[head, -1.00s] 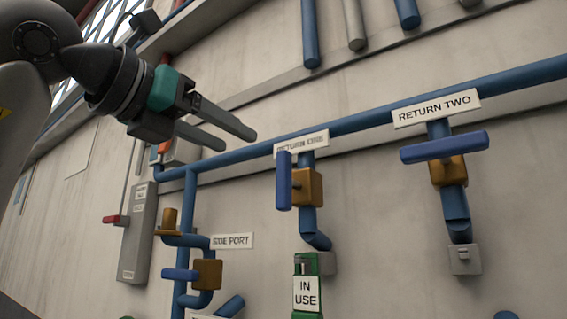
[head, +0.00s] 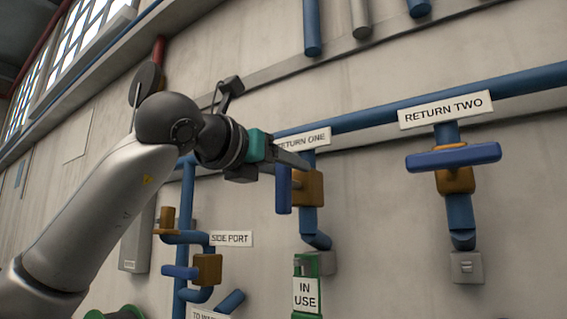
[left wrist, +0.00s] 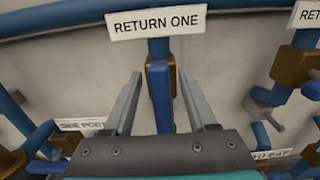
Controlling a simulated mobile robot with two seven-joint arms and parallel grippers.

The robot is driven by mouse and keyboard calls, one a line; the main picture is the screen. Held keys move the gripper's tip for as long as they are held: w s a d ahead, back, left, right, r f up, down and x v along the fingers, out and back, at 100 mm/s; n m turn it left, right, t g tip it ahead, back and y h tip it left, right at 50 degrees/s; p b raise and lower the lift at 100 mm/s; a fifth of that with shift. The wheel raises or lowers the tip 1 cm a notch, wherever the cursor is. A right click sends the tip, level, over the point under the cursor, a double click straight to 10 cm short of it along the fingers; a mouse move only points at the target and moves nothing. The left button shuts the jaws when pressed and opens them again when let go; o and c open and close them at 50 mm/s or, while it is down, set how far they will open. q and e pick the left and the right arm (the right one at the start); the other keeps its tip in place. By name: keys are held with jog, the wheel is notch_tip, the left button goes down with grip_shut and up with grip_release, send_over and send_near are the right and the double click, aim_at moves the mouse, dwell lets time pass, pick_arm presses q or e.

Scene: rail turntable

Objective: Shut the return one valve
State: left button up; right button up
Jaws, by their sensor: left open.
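The return one valve has a blue lever handle (head: 284,190) standing upright, along its pipe, in front of a brass body (head: 309,188). My left gripper (head: 293,160) is at the top of this handle in the head view and hides part of it. In the left wrist view the open fingers (left wrist: 158,75) lie on either side of the blue handle (left wrist: 160,98), with gaps visible on both sides. The RETURN ONE label (left wrist: 157,22) is above it, and is partly covered in the head view (head: 305,138). My right gripper is not in view.
The return two valve (head: 453,158) at the right has its blue handle lying across its pipe. A green IN USE tag (head: 306,290) hangs below return one. The side port valve (head: 207,269) is lower left. A blue header pipe (head: 375,119) runs above.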

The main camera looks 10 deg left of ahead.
pick_arm(q)
grip_shut()
dwell(0.3)
dwell(0.5)
jog(key=m, duration=0.2)
jog(key=d+m, duration=0.1)
jog(key=m, duration=0.1)
jog(key=shift+s+f+m, duration=0.1)
jog(key=shift+s+m, duration=0.1)
jog(key=shift+m, duration=0.1)
jog(key=m, duration=0.4)
jog(key=shift+s+d+f+m+b, duration=0.2)
jog(key=shift+d+f+m+b, duration=0.1)
jog(key=shift+d+b, duration=0.1)
jog(key=m, duration=0.4)
jog(key=shift+s+d+f+m, duration=0.1)
jog(key=shift+d+f+m, duration=0.2)
jog(key=shift+f, duration=0.1)
jog(key=shift+f+m, duration=0.25)
jog(key=shift+m, duration=0.8)
jog(key=shift+f+m, duration=0.25)
jog(key=shift+m, duration=0.8)
